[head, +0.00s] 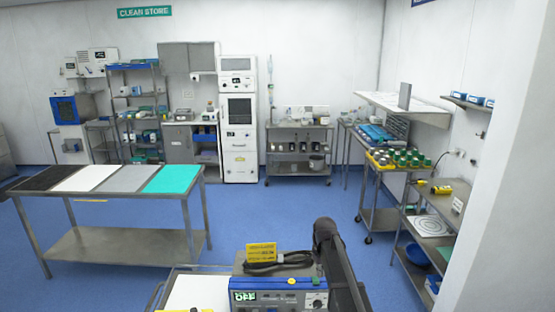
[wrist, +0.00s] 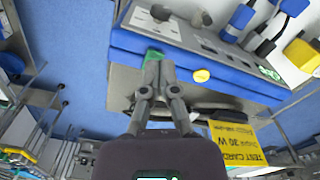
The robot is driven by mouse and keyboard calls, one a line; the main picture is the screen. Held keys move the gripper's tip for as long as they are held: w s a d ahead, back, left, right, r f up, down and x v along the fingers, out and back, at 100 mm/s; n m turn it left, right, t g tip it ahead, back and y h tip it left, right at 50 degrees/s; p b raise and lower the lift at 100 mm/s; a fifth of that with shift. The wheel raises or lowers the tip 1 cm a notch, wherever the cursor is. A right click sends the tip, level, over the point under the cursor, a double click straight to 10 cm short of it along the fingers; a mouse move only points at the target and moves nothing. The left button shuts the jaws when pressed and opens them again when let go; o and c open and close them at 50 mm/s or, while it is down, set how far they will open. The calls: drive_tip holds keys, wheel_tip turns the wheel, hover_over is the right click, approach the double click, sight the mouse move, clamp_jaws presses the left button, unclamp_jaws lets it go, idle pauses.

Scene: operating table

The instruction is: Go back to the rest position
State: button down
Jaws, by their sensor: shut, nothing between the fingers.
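My gripper (wrist: 160,70) shows in the wrist view with its two grey fingers together and nothing between them. Its tips appear over the edge of a blue-and-grey device (wrist: 205,65); I cannot tell whether they touch it. In the head view the same device (head: 278,285) sits at the bottom centre, with a green display on its front. My dark arm rises at the device's right in the head view, and the gripper itself cannot be made out there.
A yellow test card (wrist: 236,145) stands by the device, and it shows in the head view (head: 261,253) beside a coiled black cable (head: 280,262). A steel table (head: 110,190) with coloured mats stands left. Trolleys and shelves (head: 430,230) line the right. Blue floor (head: 270,215) is open in the middle.

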drive_tip(key=s+d+m, duration=0.1)
drive_tip(key=s+m, duration=0.3)
drive_tip(key=s, duration=1.9)
drive_tip(key=shift+d+m, duration=0.3)
drive_tip(key=shift+m, duration=0.1)
